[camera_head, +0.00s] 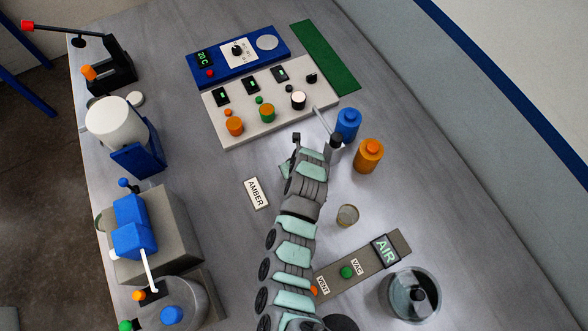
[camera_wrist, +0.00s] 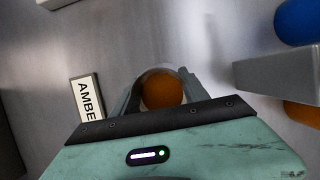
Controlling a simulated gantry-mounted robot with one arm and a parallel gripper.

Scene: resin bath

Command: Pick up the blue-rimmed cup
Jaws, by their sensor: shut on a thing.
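In the wrist view, my gripper (camera_wrist: 158,82) is shut around a small round cup (camera_wrist: 152,70) with amber-orange contents. One finger lies on each side of its wall. The rim looks pale and translucent there, and I cannot make out a blue rim. In the head view, my gripper (camera_head: 308,160) is mid-table, right of the AMBER label (camera_head: 256,193), and hides the held cup. Whether the cup touches the table is not clear. Another small clear cup (camera_head: 347,215), with a tan-looking rim, stands to the right of my arm.
A blue bottle (camera_head: 348,123) and an orange bottle (camera_head: 369,155) stand just right of my gripper, beside a grey holder with a thin rod. A control panel (camera_head: 240,132) lies behind. The AIR panel (camera_head: 395,245) and a glass vessel (camera_head: 395,287) are at front right.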

